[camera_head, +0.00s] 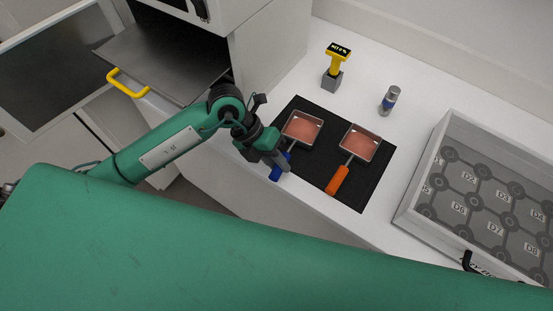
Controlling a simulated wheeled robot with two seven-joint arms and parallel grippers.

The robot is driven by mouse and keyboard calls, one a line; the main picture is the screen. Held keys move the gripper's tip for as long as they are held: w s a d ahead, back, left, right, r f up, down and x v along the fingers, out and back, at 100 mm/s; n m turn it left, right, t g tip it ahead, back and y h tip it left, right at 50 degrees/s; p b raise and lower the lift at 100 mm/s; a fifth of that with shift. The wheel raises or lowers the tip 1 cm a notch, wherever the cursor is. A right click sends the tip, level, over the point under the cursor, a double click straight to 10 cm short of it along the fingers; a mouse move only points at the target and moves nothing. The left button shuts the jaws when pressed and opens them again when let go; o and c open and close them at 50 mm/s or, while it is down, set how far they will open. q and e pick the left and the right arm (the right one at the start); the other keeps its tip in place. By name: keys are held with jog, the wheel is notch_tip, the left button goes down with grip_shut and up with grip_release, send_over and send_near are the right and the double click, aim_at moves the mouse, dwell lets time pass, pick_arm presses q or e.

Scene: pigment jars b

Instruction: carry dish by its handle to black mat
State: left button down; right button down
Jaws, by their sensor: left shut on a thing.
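The black mat (325,184) lies on the white counter. Two square dishes with a reddish filling are over the mat. The dish with the blue handle (301,127) is at the mat's left part, and its handle (280,167) points toward the front left. The dish with the orange handle (361,141) is to the right, its handle (338,180) pointing to the front. My left gripper (283,164) is shut on the blue handle and partly hides it. I cannot tell whether that dish touches the mat. My right gripper is not in view.
A yellow device with a small display (337,62) and a small grey-blue jar (390,98) stand behind the mat. A labelled tray (424,179) stands at the right. At the left, an open oven-like box has a dark shelf with a yellow handle (127,84).

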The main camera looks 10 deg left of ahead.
pick_arm(q)
jog(key=shift+f, duration=0.2)
dwell(0.6)
jog(key=c, duration=1.2)
grip_release()
jog(key=shift+o, duration=0.2)
jog(key=shift+r+p, duration=1.9)
jog(key=shift+r, duration=1.15)
